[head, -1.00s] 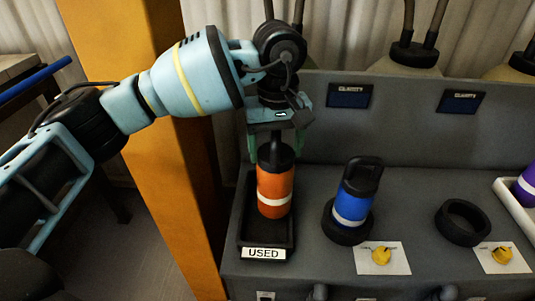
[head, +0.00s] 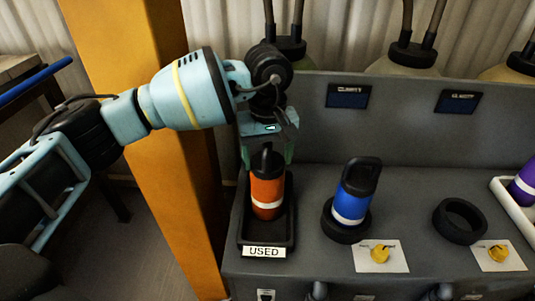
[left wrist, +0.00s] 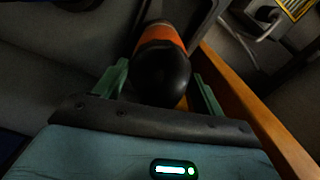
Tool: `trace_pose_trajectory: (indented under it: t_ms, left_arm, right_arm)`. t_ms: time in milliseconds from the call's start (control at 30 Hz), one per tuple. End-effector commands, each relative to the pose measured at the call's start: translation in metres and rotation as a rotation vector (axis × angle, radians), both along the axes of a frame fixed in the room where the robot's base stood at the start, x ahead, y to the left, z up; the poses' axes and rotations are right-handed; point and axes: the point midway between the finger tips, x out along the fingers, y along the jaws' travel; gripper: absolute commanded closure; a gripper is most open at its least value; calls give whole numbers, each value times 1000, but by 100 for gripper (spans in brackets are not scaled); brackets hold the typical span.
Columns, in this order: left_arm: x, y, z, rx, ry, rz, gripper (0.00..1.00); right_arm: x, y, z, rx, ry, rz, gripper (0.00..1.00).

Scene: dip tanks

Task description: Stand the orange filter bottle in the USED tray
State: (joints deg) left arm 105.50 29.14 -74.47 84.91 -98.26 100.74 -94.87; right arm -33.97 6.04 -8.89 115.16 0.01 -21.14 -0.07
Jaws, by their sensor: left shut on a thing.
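The orange filter bottle (head: 267,191), with a white band and a black cap, is over the black USED tray (head: 267,242) in the head view, inside its outline. It looks close to upright, leaning slightly. I cannot tell whether its base touches the tray floor. My left gripper (head: 267,155) comes from above and is shut on the bottle at its black cap. In the left wrist view the cap and orange body (left wrist: 162,65) show between the two green fingers. My right gripper is not in view.
A blue bottle (head: 354,192) leans in a black ring to the right. An empty black ring (head: 461,221) and a purple bottle (head: 523,184) in a white tray (head: 508,200) are further right. Yellow items lie on white cards in front. An orange post (head: 170,180) stands just left of the tray.

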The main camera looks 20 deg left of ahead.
Motion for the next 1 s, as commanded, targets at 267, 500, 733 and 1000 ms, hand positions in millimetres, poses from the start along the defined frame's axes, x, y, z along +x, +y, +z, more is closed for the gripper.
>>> trace_pose_trajectory:
  t_ms: [267, 500, 733, 1000]
  left_arm:
    - [0, 0, -3, 0, 0, 0, 26]
    - [0, 0, -3, 0, 0, 0, 8]
    - [0, 0, 0, 1, -1, 0, 8]
    - [1, -1, 37, 0, -4, -1, 8]
  right_arm:
    - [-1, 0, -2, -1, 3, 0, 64]
    - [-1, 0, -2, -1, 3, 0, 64]
    - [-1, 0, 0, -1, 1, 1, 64]
    - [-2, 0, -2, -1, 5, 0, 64]
